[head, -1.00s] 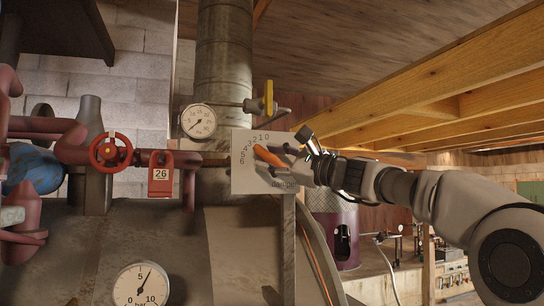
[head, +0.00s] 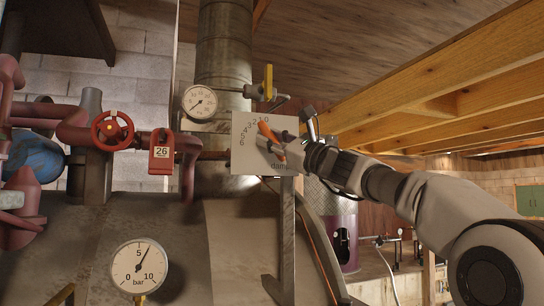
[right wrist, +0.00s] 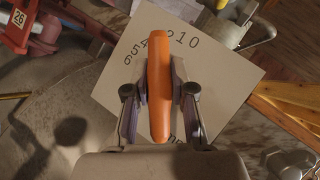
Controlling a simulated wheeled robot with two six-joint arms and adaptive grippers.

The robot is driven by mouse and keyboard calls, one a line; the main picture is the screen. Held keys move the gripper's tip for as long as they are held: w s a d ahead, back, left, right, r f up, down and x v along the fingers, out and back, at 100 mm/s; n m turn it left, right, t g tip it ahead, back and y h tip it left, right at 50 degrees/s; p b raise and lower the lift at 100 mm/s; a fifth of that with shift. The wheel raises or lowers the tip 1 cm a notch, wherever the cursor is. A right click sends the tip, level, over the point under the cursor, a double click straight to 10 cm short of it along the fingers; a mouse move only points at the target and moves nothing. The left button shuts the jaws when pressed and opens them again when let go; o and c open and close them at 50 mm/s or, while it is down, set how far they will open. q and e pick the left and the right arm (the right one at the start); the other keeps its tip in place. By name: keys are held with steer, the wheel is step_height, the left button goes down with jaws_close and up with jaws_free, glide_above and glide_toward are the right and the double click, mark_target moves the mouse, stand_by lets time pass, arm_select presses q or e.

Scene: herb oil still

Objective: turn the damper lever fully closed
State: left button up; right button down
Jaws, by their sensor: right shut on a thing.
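The orange damper lever (head: 268,133) sits on a pale square plate (head: 241,160) with a scale from 0 to 6. In the head view its upper end points up and left, just below the low numbers. In the right wrist view the lever (right wrist: 159,100) stands nearly upright in the picture and covers the mark between 4 and 2. My right gripper (head: 281,146) is shut on the lever, with one finger on each side of it; its jaws show in the right wrist view (right wrist: 159,85). My left gripper is out of view.
A flue pipe (head: 224,55) with a round gauge (head: 200,102) and a yellow-handled valve (head: 268,82) is behind and above the plate. A red handwheel (head: 112,130) and red tag 26 (head: 161,152) are left. Wooden beams (head: 440,95) run overhead at right.

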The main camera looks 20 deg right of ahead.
steer(key=m+t+h+b, duration=0.1)
steer(key=m+t+b, duration=0.1)
steer(key=m, duration=0.1)
steer(key=m+t+h+b, duration=0.1)
steer(key=m+h+b, duration=0.1)
steer(key=m+b, duration=0.1)
steer(key=shift+f+m+t+b, duration=0.2)
steer(key=shift+m+t+b, duration=0.15)
steer(key=shift+m+t, duration=0.05)
steer(key=shift+d+r+m+t+h+b, duration=0.1)
steer(key=shift+m+t+h+b, duration=0.45)
steer(key=shift+m+h, duration=0.65)
steer(key=shift+r+m+t+h+b, duration=0.1)
steer(key=shift+m+t+h+b, duration=0.6)
steer(key=shift+m, duration=0.8)
steer(key=shift+h, duration=0.4)
steer(key=shift+w, duration=0.1)
steer(key=c, duration=1)
jaws_free()
steer(key=shift+r, duration=0.1)
